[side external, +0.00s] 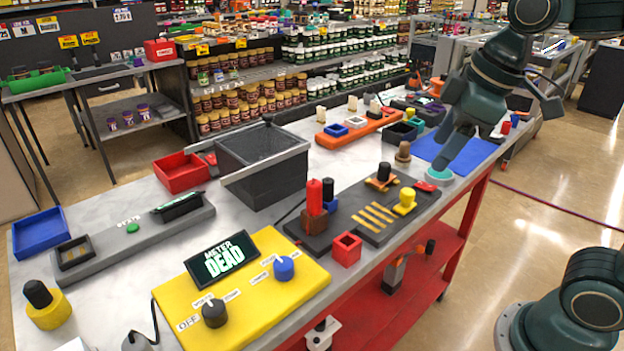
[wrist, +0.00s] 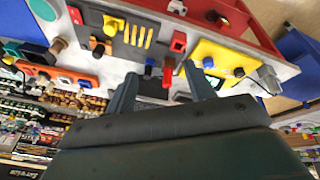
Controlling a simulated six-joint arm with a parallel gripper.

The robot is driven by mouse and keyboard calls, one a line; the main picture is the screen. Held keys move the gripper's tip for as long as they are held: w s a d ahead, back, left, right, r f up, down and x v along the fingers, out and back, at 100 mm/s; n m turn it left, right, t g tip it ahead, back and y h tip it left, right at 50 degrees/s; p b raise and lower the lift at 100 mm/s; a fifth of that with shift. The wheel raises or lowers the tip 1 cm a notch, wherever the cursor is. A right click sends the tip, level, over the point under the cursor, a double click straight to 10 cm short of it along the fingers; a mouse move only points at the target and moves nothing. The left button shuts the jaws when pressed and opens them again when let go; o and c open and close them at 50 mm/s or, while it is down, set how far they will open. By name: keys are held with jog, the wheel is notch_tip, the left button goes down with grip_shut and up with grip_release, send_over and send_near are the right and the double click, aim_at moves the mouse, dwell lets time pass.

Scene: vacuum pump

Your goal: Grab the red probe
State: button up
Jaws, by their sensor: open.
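The red probe (side external: 314,197) stands upright in a brown block on a dark base near the middle of the bench, beside a blue probe (side external: 329,190). In the wrist view, the red probe (wrist: 168,71) appears between the tips of my gripper (wrist: 160,73), with the blue one to its left. The jaws are apart and nothing is between them; the probe is beyond them.
A yellow meter (side external: 240,306) reading "METER DEAD" sits in front of the probes. A red open box (side external: 346,249) stands close right of them. A dark bin (side external: 262,160) is behind. A dark panel with a yellow knob (side external: 404,201) lies to the right.

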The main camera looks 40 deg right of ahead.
jog(key=w+a+n+g, duration=0.25)
jog(key=w+n, duration=0.45)
jog(key=w, duration=0.4)
jog(key=n+g, duration=0.2)
jog(key=n, duration=0.6)
send_over(314, 183)
jog(key=shift+t, duration=0.25)
notch_tip(314, 183, down, 5)
jog(key=shift+r, duration=0.1)
jog(key=shift+f, duration=4.3)
jog(key=shift+f, duration=0.1)
jog(key=shift+d+f, duration=0.1)
jog(key=shift+f, duration=2.4)
jog(key=c, duration=1)
